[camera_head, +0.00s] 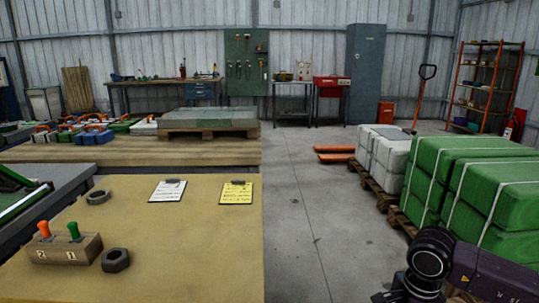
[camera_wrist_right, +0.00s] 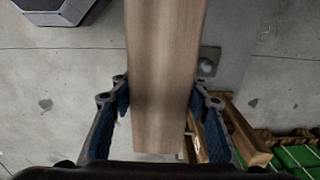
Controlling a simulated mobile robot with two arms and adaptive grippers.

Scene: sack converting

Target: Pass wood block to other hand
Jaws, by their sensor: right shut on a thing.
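The wood block (camera_wrist_right: 165,55) is a long, light brown piece in the right wrist view. It runs from the top edge down between the fingers of my right gripper (camera_wrist_right: 161,88). That gripper is shut on the block, with a blue-padded finger on each side, and holds it above the concrete floor. The block's far end is cut off by the top edge. In the head view my right arm comes in at the lower right, and the block does not show there. My left gripper is in neither view.
A table (camera_head: 190,255) at left bears a holder (camera_head: 66,248) with orange and green handles, two hex nuts and two clipboards (camera_head: 236,192). Pallets with green wrapped stacks (camera_head: 495,185) and white sacks (camera_head: 385,155) stand at right. The floor (camera_head: 310,215) between is clear.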

